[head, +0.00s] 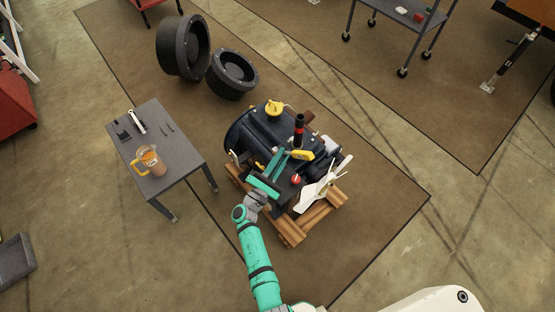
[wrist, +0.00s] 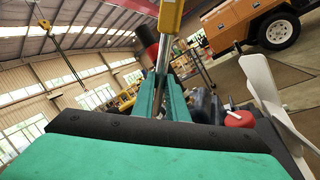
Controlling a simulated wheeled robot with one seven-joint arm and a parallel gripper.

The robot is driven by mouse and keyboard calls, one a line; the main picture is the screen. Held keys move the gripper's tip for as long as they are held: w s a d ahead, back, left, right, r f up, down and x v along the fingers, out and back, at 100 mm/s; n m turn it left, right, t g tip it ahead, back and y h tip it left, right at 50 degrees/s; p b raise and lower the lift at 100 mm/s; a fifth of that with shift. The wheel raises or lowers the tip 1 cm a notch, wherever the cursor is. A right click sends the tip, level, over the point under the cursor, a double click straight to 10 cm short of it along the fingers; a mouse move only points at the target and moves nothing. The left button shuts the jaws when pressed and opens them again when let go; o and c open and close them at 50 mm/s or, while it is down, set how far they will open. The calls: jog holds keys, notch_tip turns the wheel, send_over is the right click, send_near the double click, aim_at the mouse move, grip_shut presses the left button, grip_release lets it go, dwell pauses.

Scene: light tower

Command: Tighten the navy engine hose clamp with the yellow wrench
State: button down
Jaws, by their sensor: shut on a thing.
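The navy engine (head: 245,132) sits on a wooden pallet (head: 318,214) on the brown mat. A dark upright hose (head: 299,122) with a red band rises from its top; it also shows behind the wrench in the wrist view (wrist: 147,40). I cannot make out the clamp's details. My gripper (head: 283,156) is over the engine, its teal fingers shut on the yellow wrench (head: 301,155). In the wrist view the wrench's metal shaft (wrist: 164,58) stands between my fingers (wrist: 164,95), with its yellow part (wrist: 171,14) above. The wrench's far end is hidden.
A white fan (head: 318,188) and a red cap (head: 296,179) are at the engine's front, right of my gripper. A yellow cap (head: 274,108) is on top. A grey table (head: 185,160) with a jug (head: 150,160) stands left. Two black tyre-like rings (head: 232,75) lie behind.

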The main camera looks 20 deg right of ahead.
jog(key=shift+w+d+r, duration=0.1)
jog(key=shift+w+d, duration=0.1)
jog(key=shift+d, duration=0.3)
jog(key=shift+w+d, duration=0.2)
jog(key=shift+d, duration=0.3)
jog(key=shift+w+d, duration=0.3)
jog(key=shift+d, duration=0.55)
dwell(0.6)
jog(key=c, duration=2.4)
grip_release()
grip_shut()
jog(key=shift+s+d+f+m+g+h, duration=0.25)
jog(key=shift+f+m+g+h, duration=0.1)
jog(key=shift+m, duration=0.45)
jog(key=shift+s+d+f+m+h, duration=0.15)
jog(key=shift+s+f+m+h, duration=0.2)
jog(key=shift+m, duration=0.65)
jog(key=shift+f+g, duration=0.15)
jog(key=shift+g, duration=0.1)
